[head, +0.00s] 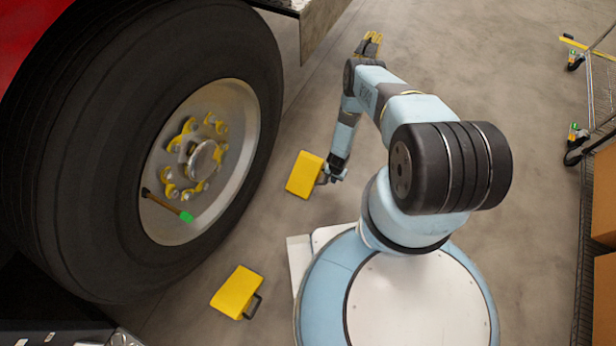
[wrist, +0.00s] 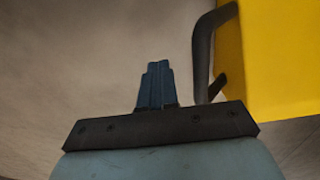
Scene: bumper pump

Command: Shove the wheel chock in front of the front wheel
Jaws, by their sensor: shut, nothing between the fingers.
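The large black wheel (head: 75,130) of a red vehicle fills the left of the head view. One yellow wheel chock (head: 304,174) lies on the floor to the right of the tyre, apart from it. My gripper (head: 336,177) is low at the right side of this chock, by its dark handle. In the wrist view, my gripper (wrist: 157,85) is shut and empty. The chock's black handle (wrist: 203,50) and yellow body (wrist: 275,55) are just to its right; contact is unclear. A second yellow chock (head: 237,292) with a dark handle lies below the wheel.
A wire cart (head: 592,90) and cardboard boxes (head: 605,200) stand at the right edge. Bare concrete floor (head: 480,60) lies between cart and arm. A metal vehicle part (head: 318,22) overhangs at the top.

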